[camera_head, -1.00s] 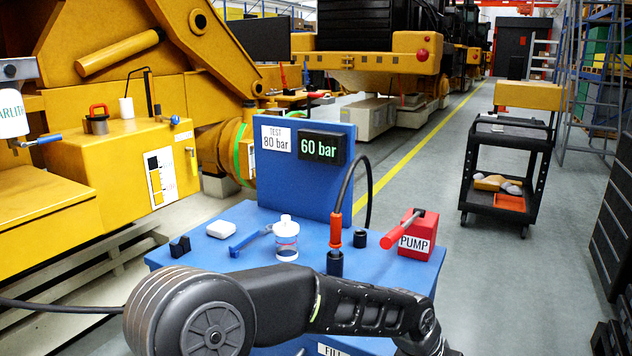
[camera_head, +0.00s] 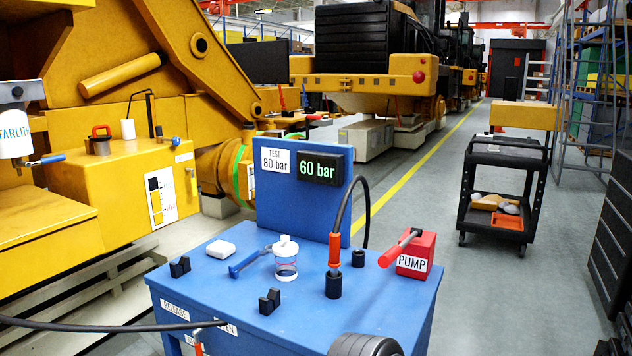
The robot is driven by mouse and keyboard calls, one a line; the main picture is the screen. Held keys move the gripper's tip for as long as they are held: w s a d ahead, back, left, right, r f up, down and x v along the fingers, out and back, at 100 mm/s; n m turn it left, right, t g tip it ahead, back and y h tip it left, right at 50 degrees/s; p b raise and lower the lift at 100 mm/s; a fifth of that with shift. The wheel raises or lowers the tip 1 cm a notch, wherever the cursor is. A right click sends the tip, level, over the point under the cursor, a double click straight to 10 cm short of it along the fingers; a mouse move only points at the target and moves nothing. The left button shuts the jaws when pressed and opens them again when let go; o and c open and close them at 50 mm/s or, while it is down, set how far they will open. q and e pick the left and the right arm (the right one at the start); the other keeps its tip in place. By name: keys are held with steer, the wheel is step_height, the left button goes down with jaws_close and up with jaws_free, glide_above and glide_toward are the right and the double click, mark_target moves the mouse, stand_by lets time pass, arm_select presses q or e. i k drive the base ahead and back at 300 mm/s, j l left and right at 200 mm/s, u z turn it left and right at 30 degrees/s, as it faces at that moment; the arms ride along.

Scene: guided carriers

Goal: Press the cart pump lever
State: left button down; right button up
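The pump (camera_head: 416,254) is a red box labelled PUMP at the right back of the blue cart top (camera_head: 215,285). Its red lever (camera_head: 398,248) slants from the top right of the box down to the left, past its left edge. A black display (camera_head: 320,168) on the blue panel reads 60 bar, beside a white TEST 80 bar label (camera_head: 275,160). Only a dark rounded part of my arm (camera_head: 365,345) shows at the bottom edge. Neither gripper is in view, and nothing touches the lever.
A hose with an orange fitting (camera_head: 334,250) stands in a black socket left of the pump. A black trolley (camera_head: 500,190) stands at the right. Floor between is clear.

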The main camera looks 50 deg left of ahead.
mark_target(386, 259)
steer(key=u, duration=1.65)
steer(key=i+l, duration=0.1)
steer(key=i, duration=0.4)
